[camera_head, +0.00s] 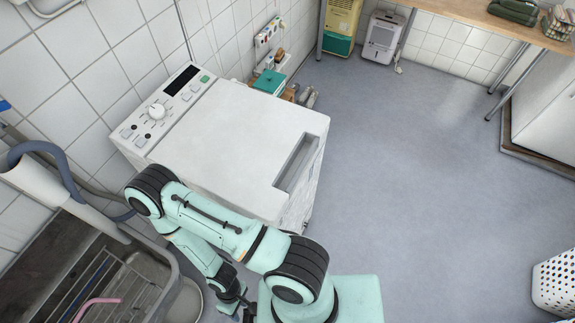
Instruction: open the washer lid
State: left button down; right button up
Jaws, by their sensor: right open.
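The white washer (215,110) stands against the tiled wall in the upper left of the head view. Its lid (240,135) lies flat and shut on top, with a recessed grey handle (297,163) along the right edge. The control panel (165,104) with a dial is at the left end. My mint-green arm bends across the washer's near side and hides its lower front corner. My right gripper (237,302) hangs low at the bottom of the view, beside the washer and away from the lid. It is small, partly hidden by my arm, and open. My left gripper is out of view.
A metal sink basin (65,275) with a grey hose (45,150) is at the lower left. A teal-lidded box (269,81) stands behind the washer. A wooden table (480,18) is at the back right, a white perforated basket (556,280) at lower right. The grey floor between is clear.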

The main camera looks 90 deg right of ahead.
aim_at(249, 151)
jog(key=j+z, duration=0.1)
jog(key=z, duration=0.35)
jog(key=k+z, duration=0.1)
jog(key=z, duration=0.35)
jog(key=k+z, duration=0.1)
jog(key=z, duration=0.35)
jog(key=l+z, duration=0.1)
jog(key=z, duration=0.4)
jog(key=l+z, duration=0.1)
jog(key=z, duration=0.4)
jog(key=l+z, duration=0.1)
jog(key=z, duration=0.4)
